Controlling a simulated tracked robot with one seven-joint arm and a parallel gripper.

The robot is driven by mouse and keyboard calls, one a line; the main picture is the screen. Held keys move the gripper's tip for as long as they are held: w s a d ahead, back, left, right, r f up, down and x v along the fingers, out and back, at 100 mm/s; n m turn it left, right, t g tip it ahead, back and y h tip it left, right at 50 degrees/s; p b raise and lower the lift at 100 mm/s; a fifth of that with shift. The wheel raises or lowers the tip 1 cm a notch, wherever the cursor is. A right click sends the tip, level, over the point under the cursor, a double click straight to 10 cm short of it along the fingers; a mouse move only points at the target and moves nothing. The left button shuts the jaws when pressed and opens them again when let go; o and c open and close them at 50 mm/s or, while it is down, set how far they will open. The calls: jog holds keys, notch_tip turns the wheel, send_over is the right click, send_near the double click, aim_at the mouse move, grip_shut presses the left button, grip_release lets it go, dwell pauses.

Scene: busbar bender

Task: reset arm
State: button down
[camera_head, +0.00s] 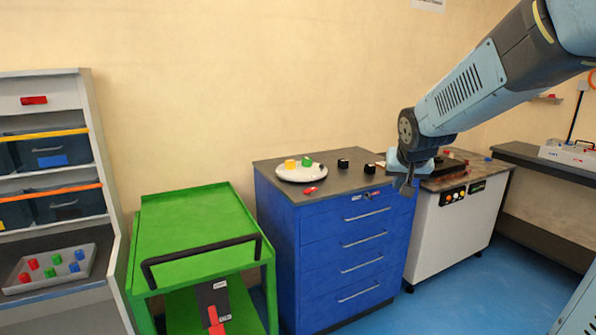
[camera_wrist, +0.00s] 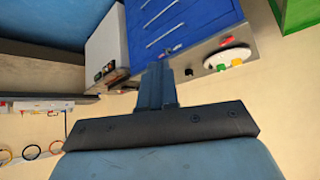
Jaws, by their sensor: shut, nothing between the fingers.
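My gripper (camera_head: 406,185) hangs from my raised arm in the head view, in front of the right end of the blue drawer cabinet (camera_head: 346,245) and the white machine cabinet. In the wrist view my gripper (camera_wrist: 156,66) shows with its fingers together and nothing between them. The wrist view is turned upside down, with the blue cabinet (camera_wrist: 185,20) beyond the fingers. In the head view my gripper looks apart from the cabinet tops, but its exact distance from them is hard to tell.
A white plate (camera_head: 290,175) with yellow and green pieces stands on the blue cabinet, near small black blocks (camera_head: 343,164). A green cart (camera_head: 190,225) and a grey shelf (camera_head: 85,130) with bins stand left. The white machine cabinet (camera_head: 450,225) stands right. Blue floor (camera_head: 470,295) is clear in front.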

jog(key=s+a+r+n+g+y, duration=0.1)
jog(key=s+g, duration=0.1)
jog(key=s, duration=2.3)
jog(key=shift+r+n, duration=0.35)
jog(key=shift+n, duration=0.05)
jog(key=c, duration=1.8)
grip_release()
jog(key=shift+w+a, duration=0.1)
jog(key=shift+c, duration=0.2)
